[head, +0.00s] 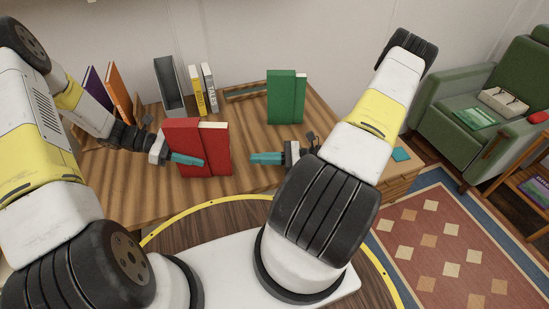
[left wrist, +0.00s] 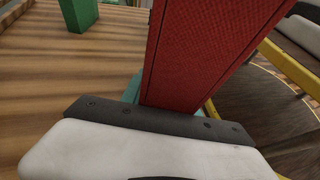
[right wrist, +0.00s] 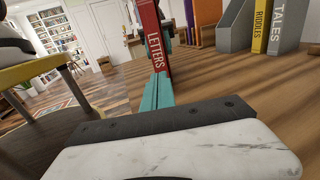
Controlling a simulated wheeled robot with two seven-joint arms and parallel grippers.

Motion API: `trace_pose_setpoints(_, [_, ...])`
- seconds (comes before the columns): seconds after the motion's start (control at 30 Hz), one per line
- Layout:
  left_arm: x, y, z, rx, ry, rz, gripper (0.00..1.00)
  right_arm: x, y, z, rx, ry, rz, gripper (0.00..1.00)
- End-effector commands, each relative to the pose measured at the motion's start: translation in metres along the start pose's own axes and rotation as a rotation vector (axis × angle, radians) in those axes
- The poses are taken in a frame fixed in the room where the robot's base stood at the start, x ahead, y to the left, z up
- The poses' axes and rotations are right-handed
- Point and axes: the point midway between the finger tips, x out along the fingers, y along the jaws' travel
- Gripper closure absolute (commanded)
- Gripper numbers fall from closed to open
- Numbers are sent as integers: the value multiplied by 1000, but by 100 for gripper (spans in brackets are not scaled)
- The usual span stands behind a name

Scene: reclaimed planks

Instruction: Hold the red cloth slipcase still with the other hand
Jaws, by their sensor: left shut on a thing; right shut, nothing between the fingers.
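The red cloth slipcase (head: 183,142) stands upright near the front edge of the desk. A red book (head: 216,152) with pale page tops sticks out of its right side. Its spine reads LETTERS in the right wrist view (right wrist: 153,38). My left gripper (head: 188,159) is shut on the slipcase from the left, one teal finger across its front face. Red cloth (left wrist: 205,50) fills the middle of the left wrist view. My right gripper (head: 266,158) is shut and empty, to the right of the book and apart from it, pointing at its spine.
A green slipcase with a book (head: 286,97) stands behind my right gripper. A grey file holder (head: 170,85), yellow and grey books (head: 203,90), and purple and orange books (head: 118,88) stand along the back. A wooden tray (head: 248,92) lies between.

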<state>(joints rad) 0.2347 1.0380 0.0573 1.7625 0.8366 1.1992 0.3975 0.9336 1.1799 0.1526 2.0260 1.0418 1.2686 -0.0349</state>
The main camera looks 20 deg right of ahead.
Motion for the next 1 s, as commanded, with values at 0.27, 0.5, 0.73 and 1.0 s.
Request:
trace_pose_setpoints(0.27, [0,0,1,1,-2,0,100,45,1,0,1,-1,1,100])
trace_pose_setpoints(0.5, [0,0,1,1,-2,0,100,57,0,0,1,0,0,100])
trace_pose_setpoints(0.73, [0,0,1,1,-2,0,100,57,0,0,0,0,0,100])
trace_pose_setpoints(1.0, [0,0,1,1,-2,0,100,82,1,0,1,-2,3,100])
